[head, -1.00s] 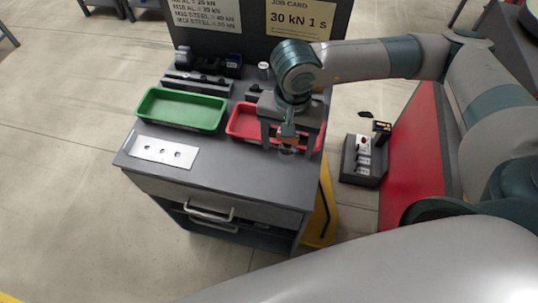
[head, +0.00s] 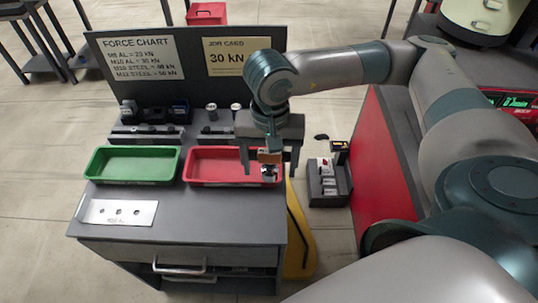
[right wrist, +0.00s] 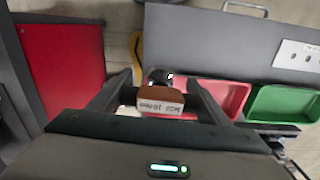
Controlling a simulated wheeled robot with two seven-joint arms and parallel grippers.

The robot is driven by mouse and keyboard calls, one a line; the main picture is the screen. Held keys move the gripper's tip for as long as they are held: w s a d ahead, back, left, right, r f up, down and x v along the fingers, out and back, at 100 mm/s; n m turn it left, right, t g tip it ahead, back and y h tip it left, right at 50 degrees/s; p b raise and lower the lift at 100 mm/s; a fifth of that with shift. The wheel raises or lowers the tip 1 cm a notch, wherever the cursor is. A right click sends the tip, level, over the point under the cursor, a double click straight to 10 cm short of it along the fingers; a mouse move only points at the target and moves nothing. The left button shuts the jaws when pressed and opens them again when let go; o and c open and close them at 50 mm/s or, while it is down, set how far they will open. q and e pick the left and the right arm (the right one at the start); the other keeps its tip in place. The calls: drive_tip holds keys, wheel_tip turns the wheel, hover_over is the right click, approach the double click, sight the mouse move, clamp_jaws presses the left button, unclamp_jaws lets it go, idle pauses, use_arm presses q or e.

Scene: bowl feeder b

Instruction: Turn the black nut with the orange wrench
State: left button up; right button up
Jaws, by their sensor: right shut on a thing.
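My right gripper (head: 270,168) is over the right edge of the red tray, pointing down. It is shut on an orange-brown tool piece (head: 268,157), which looks like part of the orange wrench. In the right wrist view this orange-brown piece (right wrist: 160,103) has a white printed label and sits between the fingers (right wrist: 158,98), with a dark shiny end (right wrist: 163,77) beyond it. A light metal plate (head: 118,212) with three dark spots lies at the bench's front left; I cannot tell whether one is the black nut. My left gripper is not in view.
A green tray (head: 133,180) and a red tray (head: 215,150) stand side by side on the grey bench. Dark holders with small parts (head: 155,112) stand behind them. A board (head: 188,36) with two cards rises at the back. Bench room (head: 205,222) is free in front of the trays.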

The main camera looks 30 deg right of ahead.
drive_tip(key=w+a+r+n, duration=0.1)
drive_tip(key=w+a+n, duration=0.2)
drive_tip(key=n, duration=0.4)
drive_tip(key=shift+w+a+r, duration=0.3)
drive_tip(key=shift+w, duration=0.6)
